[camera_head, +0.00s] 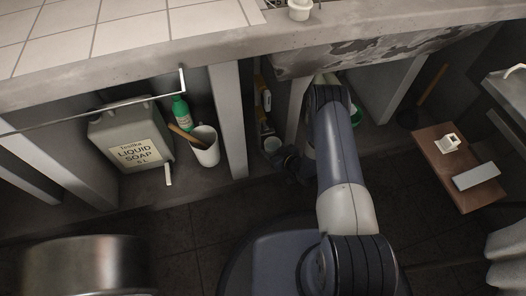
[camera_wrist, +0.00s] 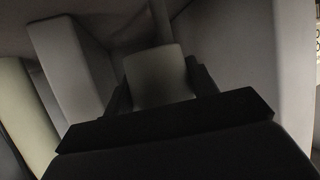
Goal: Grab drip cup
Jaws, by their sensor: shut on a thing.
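The drip cup (camera_wrist: 157,72) is a pale cup between the two dark fingers of my gripper (camera_wrist: 160,88) in the wrist view. My gripper is shut on it, with one finger at each side.
Pale uprights (camera_head: 228,120) stand close around the gripper. Left are a liquid soap canister (camera_head: 135,140), a green bottle (camera_head: 180,112) and a white cup with a brush (camera_head: 205,147). A brown board (camera_head: 462,165) is at right. The dark floor in front is partly clear.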

